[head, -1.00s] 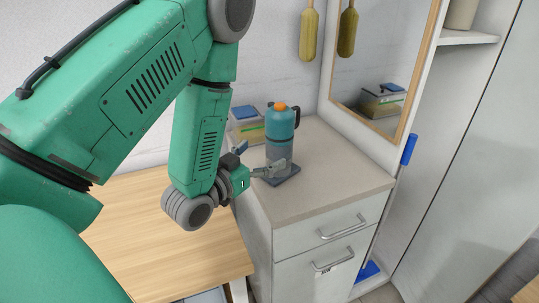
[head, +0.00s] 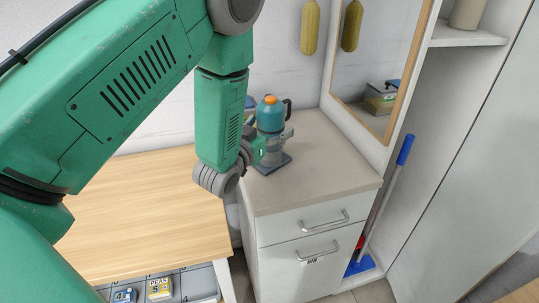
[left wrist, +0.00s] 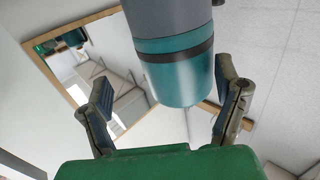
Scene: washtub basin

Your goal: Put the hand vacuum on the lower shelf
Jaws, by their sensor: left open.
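The hand vacuum (head: 270,116) is teal above, with an orange top and a dark handle. It stands upright on a dark square base on the cabinet top. My left gripper (head: 276,149) is at its lower half, partly hidden by my forearm. In the left wrist view the vacuum's teal and grey body (left wrist: 180,65) shows between the two spread fingers of the left gripper (left wrist: 165,98), with gaps on both sides. A white shelf (head: 463,37) is in the niche at right; I cannot tell a lower shelf clearly. My right gripper is not in view.
The cabinet top (head: 325,165) is clear right of the vacuum. A mirror (head: 375,65) hangs behind it. A blue broom (head: 385,205) leans in the niche. A beige container (head: 467,13) stands on the white shelf. A wooden table (head: 130,205) is at left.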

